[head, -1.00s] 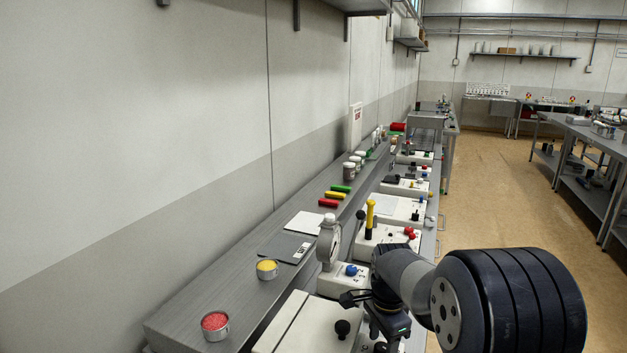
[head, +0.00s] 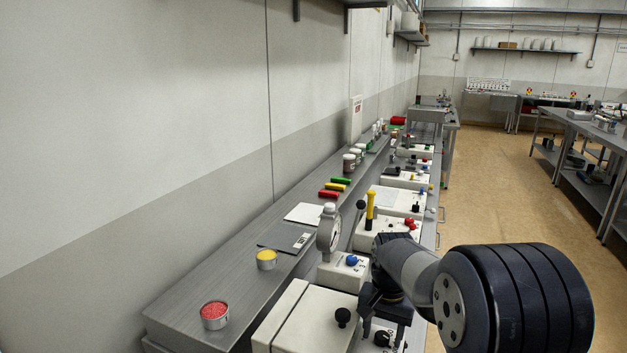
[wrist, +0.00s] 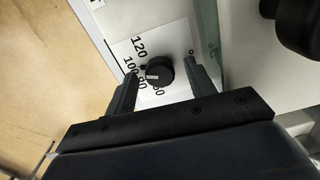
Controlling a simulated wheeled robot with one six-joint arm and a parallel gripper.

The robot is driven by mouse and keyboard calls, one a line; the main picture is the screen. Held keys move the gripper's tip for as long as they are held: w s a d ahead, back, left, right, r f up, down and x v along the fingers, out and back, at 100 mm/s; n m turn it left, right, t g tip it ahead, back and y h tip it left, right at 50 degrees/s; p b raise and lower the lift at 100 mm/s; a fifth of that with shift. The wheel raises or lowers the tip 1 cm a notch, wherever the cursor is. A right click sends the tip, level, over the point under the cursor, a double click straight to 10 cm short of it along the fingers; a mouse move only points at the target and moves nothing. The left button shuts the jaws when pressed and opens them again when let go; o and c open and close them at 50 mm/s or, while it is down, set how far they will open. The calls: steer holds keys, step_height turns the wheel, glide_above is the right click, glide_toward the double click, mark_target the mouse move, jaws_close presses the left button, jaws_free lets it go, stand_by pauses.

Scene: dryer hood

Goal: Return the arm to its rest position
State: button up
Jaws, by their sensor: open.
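My gripper (head: 383,334) is at the near end of the bench, pointing down over the front of a white box-shaped device (head: 310,318). In the wrist view my gripper (wrist: 166,72) shows two black fingers spread wide, with a black dial knob (wrist: 160,71) between them. The knob has a pale pointer line and sits on a white plate with printed numbers such as 120 and 100. The fingers look clear of the knob on both sides; their height above the plate is hard to tell. My arm is bent and reaches in from the lower right.
A round black knob (head: 342,317) stands on the device, left of my gripper. Cups of red (head: 215,316) and yellow (head: 266,260) grains sit on the ledge. The floor to the right is open.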

steer(key=n+b, duration=0.1)
steer(key=n, duration=0.3)
steer(key=shift+f, duration=0.1)
steer(key=n+b, duration=0.2)
steer(key=n, duration=0.2)
steer(key=shift+n, duration=0.5)
steer(key=shift+r, duration=1.25)
